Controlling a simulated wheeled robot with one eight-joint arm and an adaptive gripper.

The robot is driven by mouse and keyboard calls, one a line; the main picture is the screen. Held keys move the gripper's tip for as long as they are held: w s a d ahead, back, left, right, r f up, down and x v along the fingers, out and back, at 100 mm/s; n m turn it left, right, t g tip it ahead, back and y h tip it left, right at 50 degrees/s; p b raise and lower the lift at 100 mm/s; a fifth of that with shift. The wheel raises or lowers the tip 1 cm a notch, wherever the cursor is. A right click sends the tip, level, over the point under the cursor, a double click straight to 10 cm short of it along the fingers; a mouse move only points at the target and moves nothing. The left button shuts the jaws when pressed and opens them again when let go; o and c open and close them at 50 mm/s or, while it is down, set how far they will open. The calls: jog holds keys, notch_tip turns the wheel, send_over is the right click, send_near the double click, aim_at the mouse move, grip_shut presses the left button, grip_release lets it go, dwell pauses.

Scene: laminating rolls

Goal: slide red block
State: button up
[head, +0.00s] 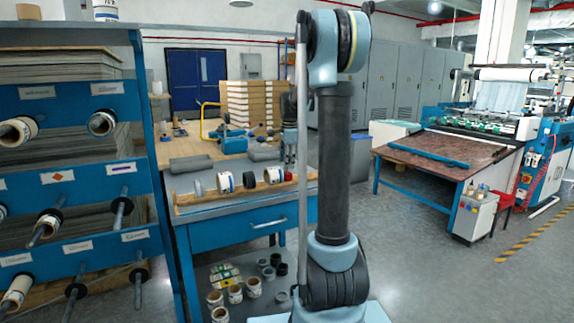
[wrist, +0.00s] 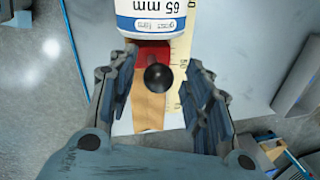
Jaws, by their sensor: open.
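The red block (wrist: 152,52) lies on a pale wooden measuring strip (wrist: 150,115) in the wrist view, right against a white roll marked 65 mm (wrist: 160,14). A round black knob (wrist: 158,78) stands out at the block's near side and hides part of it. In the head view the red block (head: 288,177) is a small patch at the right end of the row of rolls. My gripper (wrist: 157,88) is open, with one finger on each side of the knob and a gap to both.
A blue rack (head: 85,185) with rolls on rods stands at the left. A laminating machine (head: 470,130) stands at the right, with open floor before it.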

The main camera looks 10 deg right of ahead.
jog(key=shift+w+f, duration=0.1)
jog(key=shift+f, duration=0.45)
